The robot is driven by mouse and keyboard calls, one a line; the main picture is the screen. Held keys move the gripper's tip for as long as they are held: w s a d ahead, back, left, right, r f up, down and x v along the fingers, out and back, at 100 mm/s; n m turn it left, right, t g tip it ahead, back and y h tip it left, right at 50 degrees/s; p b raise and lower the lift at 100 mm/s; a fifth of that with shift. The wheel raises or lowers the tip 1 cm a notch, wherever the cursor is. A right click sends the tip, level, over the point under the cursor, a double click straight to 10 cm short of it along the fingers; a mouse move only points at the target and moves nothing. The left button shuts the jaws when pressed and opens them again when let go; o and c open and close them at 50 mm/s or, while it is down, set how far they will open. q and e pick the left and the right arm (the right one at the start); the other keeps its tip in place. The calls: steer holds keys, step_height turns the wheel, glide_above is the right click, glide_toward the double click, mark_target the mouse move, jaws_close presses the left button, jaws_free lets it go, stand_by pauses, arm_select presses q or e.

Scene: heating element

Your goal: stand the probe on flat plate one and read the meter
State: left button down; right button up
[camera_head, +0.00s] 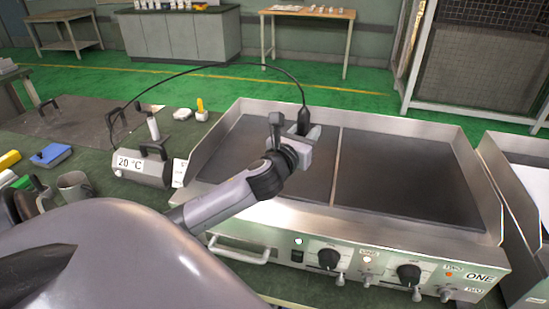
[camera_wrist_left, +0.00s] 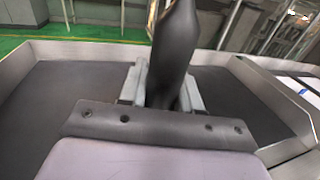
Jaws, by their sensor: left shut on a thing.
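My left gripper (camera_head: 292,136) is shut on the dark probe (camera_head: 303,121) over the left plate of the griddle. The probe also stands between the jaws (camera_wrist_left: 162,90) in the left wrist view (camera_wrist_left: 173,50). Its tip is hidden by the gripper, so I cannot tell whether it touches the plate. A black cable arcs from the probe's top to the left. The meter (camera_head: 141,168), a grey cylinder with a handle, reads 20 °C. The left flat plate (camera_head: 240,150) and right flat plate (camera_head: 400,180) are dark, with a pale divider between. My right gripper is not in view.
The griddle's front panel (camera_head: 350,262) has knobs, lamps and a ONE label at its right end. Raised steel walls border the plates. A mug (camera_head: 74,186), a blue item (camera_head: 50,155) and a yellow-handled item (camera_head: 201,112) lie on the left bench. Another steel unit stands close at right.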

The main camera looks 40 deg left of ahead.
arm_select(q)
steer(key=w+a+r+n+g+y, duration=0.1)
steer(key=w+a+r+n+y, duration=0.15)
steer(key=a+r, duration=0.65)
steer(key=shift+m+y, duration=0.25)
steer(key=shift+m, duration=0.1)
steer(key=f+b, duration=0.1)
steer(key=f, duration=0.4)
steer(key=a+f+b, duration=0.1)
steer(key=f+b, duration=0.1)
steer(key=f, duration=0.4)
steer(key=w+a+f+b, duration=0.1)
steer(key=f+b, duration=0.1)
steer(key=f, duration=0.4)
steer(key=shift+f, duration=0.1)
step_height(320, 180, down, 4)
steer(key=shift+r+b, duration=0.1)
steer(key=shift+b, duration=0.6)
steer(key=shift+f, duration=0.2)
steer(key=c, duration=1.2)
jaws_free()
steer(key=shift+f, duration=0.2)
steer(key=o, duration=0.4)
